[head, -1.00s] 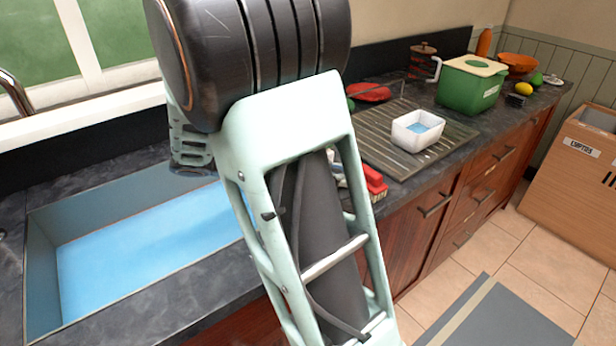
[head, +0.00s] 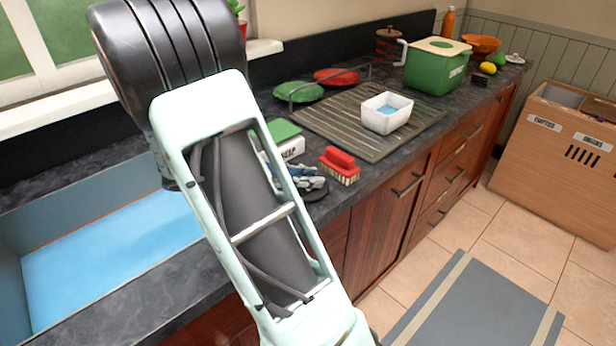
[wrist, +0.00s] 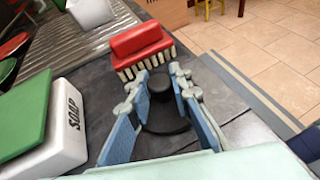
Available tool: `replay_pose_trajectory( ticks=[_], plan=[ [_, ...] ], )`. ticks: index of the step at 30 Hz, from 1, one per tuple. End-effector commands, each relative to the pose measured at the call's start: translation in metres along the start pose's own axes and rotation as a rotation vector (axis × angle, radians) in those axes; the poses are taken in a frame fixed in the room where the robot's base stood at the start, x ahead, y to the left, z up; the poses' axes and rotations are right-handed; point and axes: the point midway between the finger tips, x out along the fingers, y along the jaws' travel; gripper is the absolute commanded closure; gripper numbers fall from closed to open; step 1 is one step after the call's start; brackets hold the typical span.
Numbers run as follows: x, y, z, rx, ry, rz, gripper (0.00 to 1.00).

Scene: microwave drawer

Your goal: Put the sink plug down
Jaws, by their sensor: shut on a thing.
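The sink plug (wrist: 160,115) is a black disc with a round knob. My gripper (wrist: 161,84) has its pale blue fingers on either side of the knob and is shut on it. In the head view the gripper (head: 296,177) is low over the counter, left of the red brush, partly behind my arm. The plug's dark edge (head: 316,190) shows beside it. The plug is at or just above the counter near its front edge; I cannot tell whether it touches. The blue-filled sink (head: 110,250) lies to the left, partly hidden by my arm.
The red brush (head: 340,166) stands close beyond the plug. The white soap box (head: 291,149) with a green top is to the left in the wrist view. Behind are the ribbed drainer (head: 330,124) and white tub (head: 387,112). The counter's front edge is close.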

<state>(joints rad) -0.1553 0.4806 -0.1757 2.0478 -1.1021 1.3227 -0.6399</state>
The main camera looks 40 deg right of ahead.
Motion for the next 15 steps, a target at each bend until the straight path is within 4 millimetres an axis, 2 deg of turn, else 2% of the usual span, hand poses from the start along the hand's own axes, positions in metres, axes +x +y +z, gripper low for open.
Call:
replay_pose_trajectory(
  ticks=[2,3,7,15],
  plan=[
    [0.0012,-0.0001,-0.0031,-0.001,0.0,0.0,1.0],
    [0.0011,-0.0001,-0.003,-0.001,0.0,0.0,0.79],
    [0.0009,-0.0001,-0.0027,-0.001,0.0,0.0,0.64],
    [0.0007,-0.0001,-0.0021,0.0,0.0,0.0,0.63]
  ],
)
